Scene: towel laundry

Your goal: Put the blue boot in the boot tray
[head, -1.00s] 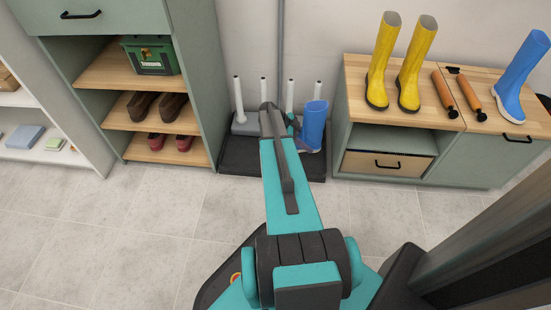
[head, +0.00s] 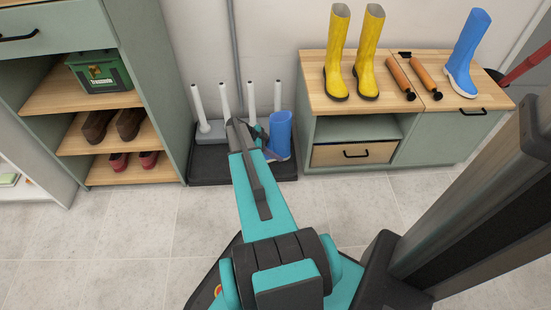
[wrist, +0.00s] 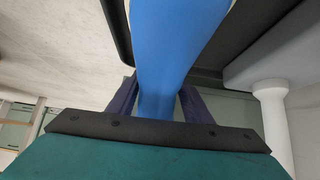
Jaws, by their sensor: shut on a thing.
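A blue boot (head: 281,130) is upright over the right end of the dark boot tray (head: 212,178), in front of a white post. My gripper (head: 262,135) is at its left side in the head view, shut on its shaft. In the wrist view the blue shaft (wrist: 178,40) runs between my two dark fingers, with the dark tray (wrist: 205,76) behind it. Whether the sole rests on the tray cannot be told. A second blue boot (head: 467,55), with a pale sole, stands on the right cabinet top.
Several white posts (head: 198,105) rise at the tray's back from a grey base. The green shelf unit (head: 160,90) stands close on the left. A low cabinet (head: 430,140) on the right carries yellow boots (head: 337,50) and orange-brown rollers (head: 400,77). The floor in front is clear.

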